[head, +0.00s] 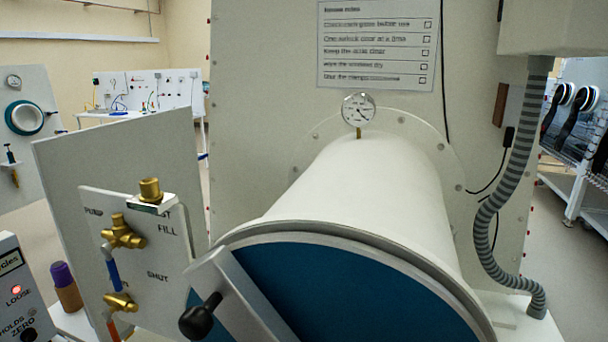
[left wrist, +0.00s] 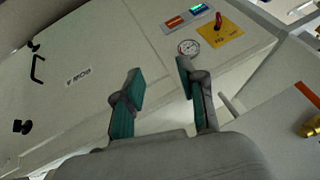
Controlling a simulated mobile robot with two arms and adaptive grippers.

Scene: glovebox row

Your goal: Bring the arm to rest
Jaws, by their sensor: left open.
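My left gripper (left wrist: 160,95) shows in the left wrist view with its two green-padded fingers apart and nothing between them. Behind it is a pale cabinet front with a gauge, an indicator panel and a yellow plate, and the fingers appear clear of it. Neither arm nor gripper shows in the head view. My right gripper is in neither view.
A large white cylinder (head: 365,190) with a blue door (head: 330,290) and black-knobbed handle (head: 200,317) fills the head view's centre. A valve panel (head: 150,255) stands at left, near a purple-capped bottle (head: 66,287). A grey ribbed hose (head: 517,180) hangs at right.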

